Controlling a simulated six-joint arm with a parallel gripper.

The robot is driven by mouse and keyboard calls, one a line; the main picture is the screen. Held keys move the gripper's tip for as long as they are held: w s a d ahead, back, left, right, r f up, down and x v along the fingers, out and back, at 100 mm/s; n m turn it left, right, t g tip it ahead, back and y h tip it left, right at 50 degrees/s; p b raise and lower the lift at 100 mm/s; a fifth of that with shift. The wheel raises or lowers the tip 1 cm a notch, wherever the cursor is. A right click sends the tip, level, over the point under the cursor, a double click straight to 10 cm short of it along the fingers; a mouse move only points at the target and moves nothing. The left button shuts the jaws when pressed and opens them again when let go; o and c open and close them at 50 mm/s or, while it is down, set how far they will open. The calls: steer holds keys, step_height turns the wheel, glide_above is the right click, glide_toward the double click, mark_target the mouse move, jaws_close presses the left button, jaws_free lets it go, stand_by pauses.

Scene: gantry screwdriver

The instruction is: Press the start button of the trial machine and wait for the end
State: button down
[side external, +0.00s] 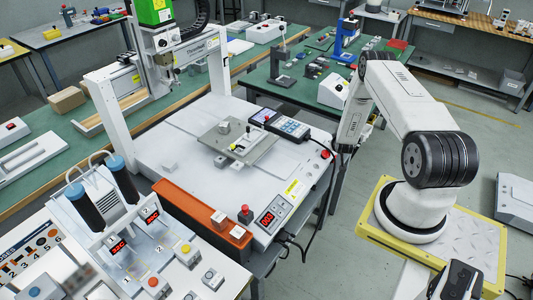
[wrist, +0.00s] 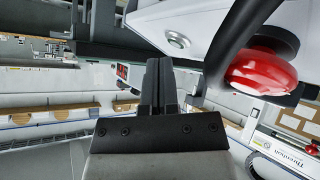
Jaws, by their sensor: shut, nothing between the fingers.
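The gantry screwdriver machine has a white table (side external: 180,165) with a gantry over its back and a green-topped spindle unit (side external: 155,12). My gripper (wrist: 158,68) is shut and empty in the wrist view; in the side view its tip is hard to make out near the table's right corner. A red mushroom button (side external: 325,154) sits at that corner, and a large red button (wrist: 260,72) shows right of my fingers, apart from them. A silver round button (wrist: 178,41) sits on a white housing above them. Which button is the start button I cannot tell.
A handheld pendant (side external: 280,124) and a plate with a fixture (side external: 240,143) lie on the table. A red display (side external: 273,212) and another red button (side external: 245,213) are at its front. An orange bar (side external: 200,208) runs along the front edge. A black cable hangs on the right.

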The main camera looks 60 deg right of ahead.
steer(key=shift+r, duration=0.1)
steer(key=shift+s+r, duration=0.35)
steer(key=shift+r, duration=0.55)
steer(key=shift+s+r, duration=0.4)
steer(key=shift+r, duration=0.5)
steer(key=shift+s+r, duration=0.35)
steer(key=shift+r, duration=0.55)
steer(key=shift+r, duration=0.1)
step_height(320, 180, up, 10)
steer(key=shift+r, duration=0.25)
steer(key=s+a, duration=0.8)
steer(key=shift+a, duration=0.4)
steer(key=shift+s, duration=0.1)
